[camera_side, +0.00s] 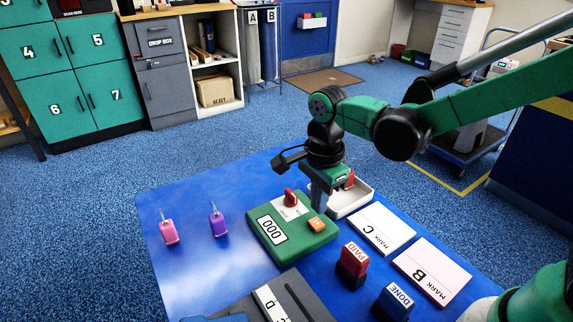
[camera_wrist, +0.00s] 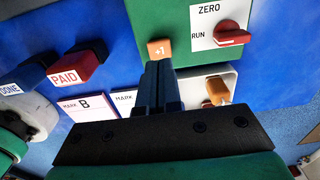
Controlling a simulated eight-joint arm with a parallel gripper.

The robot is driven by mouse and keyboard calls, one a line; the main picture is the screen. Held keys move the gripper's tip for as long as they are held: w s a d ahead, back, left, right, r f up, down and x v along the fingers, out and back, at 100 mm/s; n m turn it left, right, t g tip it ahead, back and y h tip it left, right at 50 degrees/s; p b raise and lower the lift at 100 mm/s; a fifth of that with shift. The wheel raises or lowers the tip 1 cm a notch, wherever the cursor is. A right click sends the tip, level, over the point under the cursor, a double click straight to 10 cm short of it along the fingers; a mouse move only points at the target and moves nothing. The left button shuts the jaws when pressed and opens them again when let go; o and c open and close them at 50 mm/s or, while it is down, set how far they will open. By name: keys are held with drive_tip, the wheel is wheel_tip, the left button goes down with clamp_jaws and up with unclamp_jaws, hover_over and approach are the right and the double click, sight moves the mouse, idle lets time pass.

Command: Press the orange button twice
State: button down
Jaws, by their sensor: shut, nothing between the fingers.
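The orange button (camera_side: 316,225), marked +1 in the wrist view (camera_wrist: 160,48), sits on a green counter box (camera_side: 290,248) on the blue table. The box display (camera_side: 272,230) reads 000. A red knob (camera_side: 290,198) stands on its ZERO/RUN plate; it also shows in the wrist view (camera_wrist: 231,35). My gripper (camera_side: 321,210) points down, its fingers together and empty, with the tips just over or beside the button. In the wrist view the fingertips (camera_wrist: 160,66) are close to the button's near edge. I cannot tell whether they touch it.
A white tray (camera_side: 358,201) stands right behind the gripper. Cards marked C (camera_side: 381,229) and B (camera_side: 432,270), a red PAID stamp (camera_side: 352,262) and a blue DONE stamp (camera_side: 394,301) lie to the right.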

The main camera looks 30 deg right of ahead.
sight(317, 222)
drive_tip(key=shift+f, duration=1.45)
drive_tip(key=shift+f, duration=0.95)
wheel_tip(317, 222, up, 15)
drive_tip(key=shift+f, duration=0.2)
idle(1.6)
